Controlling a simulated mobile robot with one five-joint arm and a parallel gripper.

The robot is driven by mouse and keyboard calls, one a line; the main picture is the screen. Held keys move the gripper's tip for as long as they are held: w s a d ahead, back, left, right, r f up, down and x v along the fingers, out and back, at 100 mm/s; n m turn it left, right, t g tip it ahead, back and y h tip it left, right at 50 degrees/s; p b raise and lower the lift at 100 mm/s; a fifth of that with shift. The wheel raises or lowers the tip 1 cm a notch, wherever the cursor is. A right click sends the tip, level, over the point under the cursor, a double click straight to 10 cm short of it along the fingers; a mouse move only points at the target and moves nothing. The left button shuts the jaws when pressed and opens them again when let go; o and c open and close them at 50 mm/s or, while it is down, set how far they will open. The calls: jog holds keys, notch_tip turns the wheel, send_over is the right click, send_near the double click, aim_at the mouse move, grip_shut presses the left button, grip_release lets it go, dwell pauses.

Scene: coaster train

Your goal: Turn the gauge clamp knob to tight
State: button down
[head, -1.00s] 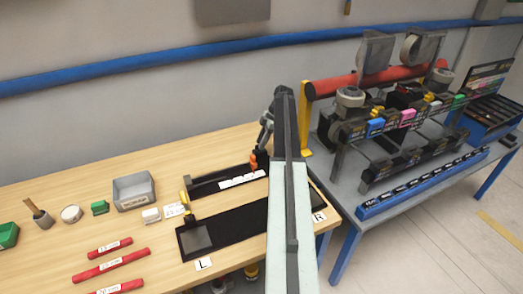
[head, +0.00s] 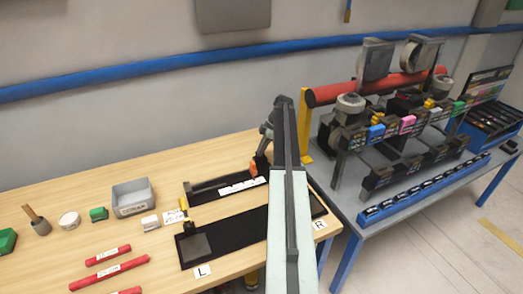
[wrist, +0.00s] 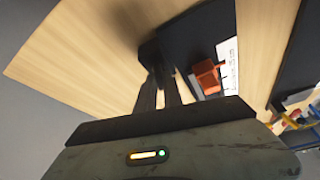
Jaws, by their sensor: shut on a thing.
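The gauge is a long black fixture (head: 205,190) with a white scale strip (head: 243,185) on the wooden table. An orange block (head: 261,165) stands near its right end; it also shows in the wrist view (wrist: 206,77). My gripper (wrist: 158,76) points down beside the orange block. Its fingers are close together on a dark piece (wrist: 151,50) at the end of the black fixture, which looks like the clamp knob. The fingertips partly hide this piece, and its turn position cannot be read. In the head view my arm covers part of the fixture's right end.
A black plate (head: 240,232) with L and R labels lies in front of the gauge. Red labelled bars (head: 110,272), a grey bin (head: 133,197) and small items are on the left. A grey table (head: 352,190) with a loaded rack stands on the right.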

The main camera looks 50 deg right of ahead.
jog(key=m, duration=0.2)
jog(key=m+t+h, duration=0.1)
jog(key=m, duration=0.1)
jog(key=m+h, duration=0.1)
jog(key=m, duration=0.2)
jog(key=shift+s+a, duration=0.2)
jog(key=shift+a, duration=0.1)
jog(key=m+h, duration=0.1)
jog(key=m, duration=0.2)
jog(key=shift+m+t+h, duration=0.3)
jog(key=shift+m+h, duration=0.1)
jog(key=m+h, duration=0.1)
jog(key=m, duration=0.2)
jog(key=shift+a+m, duration=0.15)
jog(key=shift+m, duration=0.15)
jog(key=m+g+h, duration=0.1)
jog(key=m, duration=0.2)
jog(key=shift+w+h, duration=0.1)
jog(key=shift+h, duration=0.2)
jog(key=m+g+h, duration=0.1)
jog(key=m, duration=0.3)
jog(key=shift+w+a, duration=0.1)
jog(key=m+g, duration=0.1)
jog(key=m, duration=0.2)
jog(key=m+g, duration=0.1)
jog(key=m, duration=0.2)
jog(key=shift+w+h, duration=0.1)
jog(key=shift+h, duration=0.2)
jog(key=shift+m, duration=0.3)
